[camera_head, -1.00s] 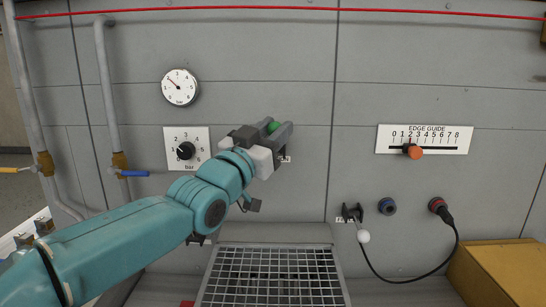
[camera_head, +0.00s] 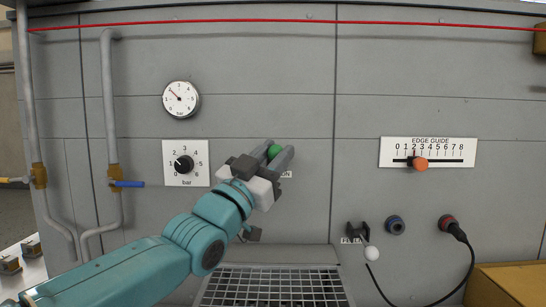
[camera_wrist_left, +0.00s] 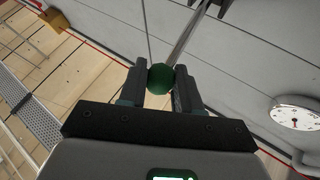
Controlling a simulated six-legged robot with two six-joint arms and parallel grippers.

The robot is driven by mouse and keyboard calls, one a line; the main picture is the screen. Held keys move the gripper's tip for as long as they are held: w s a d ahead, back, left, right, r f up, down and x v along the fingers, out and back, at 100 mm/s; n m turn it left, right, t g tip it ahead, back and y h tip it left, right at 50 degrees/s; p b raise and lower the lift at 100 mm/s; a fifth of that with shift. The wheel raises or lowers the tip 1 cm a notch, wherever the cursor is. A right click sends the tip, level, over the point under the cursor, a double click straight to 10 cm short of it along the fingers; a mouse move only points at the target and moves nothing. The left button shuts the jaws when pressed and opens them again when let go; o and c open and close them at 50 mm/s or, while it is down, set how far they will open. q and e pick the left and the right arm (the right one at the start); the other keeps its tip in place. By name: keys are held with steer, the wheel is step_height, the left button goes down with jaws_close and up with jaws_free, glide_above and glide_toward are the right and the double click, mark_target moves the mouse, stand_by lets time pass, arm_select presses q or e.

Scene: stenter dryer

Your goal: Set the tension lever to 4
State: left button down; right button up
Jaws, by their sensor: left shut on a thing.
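The tension lever's green ball knob (camera_head: 275,151) sits between the fingers of my left gripper (camera_head: 279,158) in the head view. The gripper is shut on it. In the left wrist view, the green knob (camera_wrist_left: 160,78) is between the two dark fingertips (camera_wrist_left: 160,88), with a grey metal rod (camera_wrist_left: 188,35) just beyond it. In the head view, the gripper hides the lever's mount and most of its label, of which only "ON" (camera_head: 286,174) shows. No scale numbers for this lever can be read. My right gripper is not in view.
A pressure dial knob (camera_head: 184,164) and a round gauge (camera_head: 180,99) are left of the gripper. The edge guide slider (camera_head: 420,164) is at right. A white-balled lever (camera_head: 372,254) and a cabled plug (camera_head: 447,223) are lower right. A metal grating (camera_head: 275,288) lies below.

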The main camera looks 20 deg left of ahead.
arm_select(q)
steer(key=shift+w+d+f, duration=0.1)
steer(key=shift+d+f, duration=0.1)
steer(key=shift+f, duration=0.15)
steer(key=c, duration=1.2)
jaws_free()
steer(key=o, duration=0.4)
steer(key=shift+d+r, duration=0.1)
steer(key=shift+a+r, duration=0.1)
steer(key=shift+a, duration=0.1)
steer(key=shift+s+a, duration=0.1)
steer(key=shift+s, duration=0.15)
steer(key=b+v, duration=0.4)
steer(key=v, duration=1.1)
steer(key=shift+s+f+b, duration=0.3)
steer(key=shift+f, duration=0.1)
steer(key=shift+a, duration=0.1)
